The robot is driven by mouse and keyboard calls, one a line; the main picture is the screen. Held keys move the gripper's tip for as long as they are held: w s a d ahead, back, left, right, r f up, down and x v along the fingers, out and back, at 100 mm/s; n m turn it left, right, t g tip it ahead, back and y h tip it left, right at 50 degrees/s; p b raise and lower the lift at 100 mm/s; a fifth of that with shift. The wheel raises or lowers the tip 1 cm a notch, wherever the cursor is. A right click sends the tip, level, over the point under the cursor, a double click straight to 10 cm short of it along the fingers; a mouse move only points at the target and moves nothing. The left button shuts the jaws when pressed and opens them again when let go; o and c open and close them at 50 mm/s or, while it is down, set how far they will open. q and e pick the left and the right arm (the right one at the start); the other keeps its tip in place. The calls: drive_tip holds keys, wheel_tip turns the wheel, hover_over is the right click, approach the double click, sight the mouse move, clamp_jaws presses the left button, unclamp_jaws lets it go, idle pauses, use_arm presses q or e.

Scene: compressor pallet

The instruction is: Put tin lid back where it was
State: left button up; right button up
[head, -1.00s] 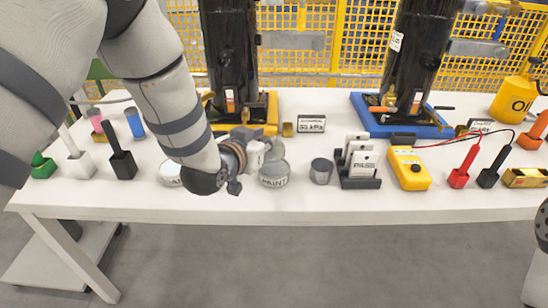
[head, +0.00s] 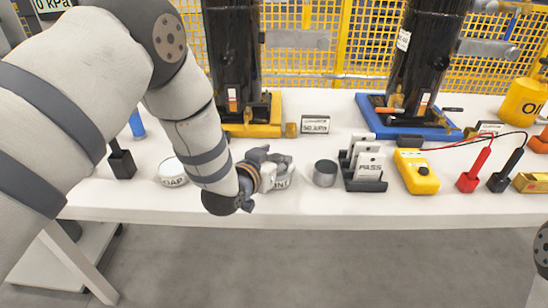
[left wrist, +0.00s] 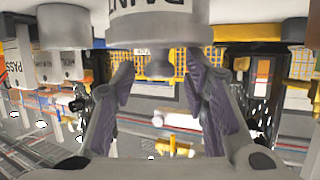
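The paint tin (head: 281,177) stands on the table near its front edge, partly covered by my left gripper (head: 262,156) in the head view. In the upside-down left wrist view, the tin (left wrist: 150,8) is at the top. A grey lid (left wrist: 160,38) with a round knob (left wrist: 152,62) appears to sit on it. My left gripper (left wrist: 160,80) is open, with its two dark finger pads apart on either side of the knob; I see gaps between pads and knob. My right gripper is out of view.
The soap tin (head: 172,171) stands left of my gripper. A plain grey cylinder (head: 325,173) and a PASS tag rack (head: 366,172) stand to the right, then a yellow meter (head: 415,172). A compressor's yellow base (head: 256,118) is behind.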

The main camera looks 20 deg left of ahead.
use_arm(q)
drive_tip(key=shift+r, duration=0.3)
drive_tip(key=p+v, duration=0.2)
drive_tip(key=v, duration=0.9)
drive_tip(key=s+a+f+g, duration=0.2)
drive_tip(key=s+f+g, duration=0.5)
drive_tip(key=s+f, duration=0.9)
drive_tip(key=s+a+f+n+g, duration=0.1)
drive_tip(key=s+g, duration=0.3)
drive_tip(key=s, duration=0.8)
drive_tip(key=s+a+f+g+y, duration=0.1)
drive_tip(key=s+f+g, duration=0.3)
drive_tip(key=s, duration=0.8)
drive_tip(key=shift+s+f+n+g, duration=0.25)
drive_tip(key=shift+s+n+g, duration=0.15)
drive_tip(key=shift+g, duration=0.2)
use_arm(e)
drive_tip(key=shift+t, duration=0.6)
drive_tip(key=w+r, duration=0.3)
use_arm(q)
drive_tip(key=shift+w, duration=0.1)
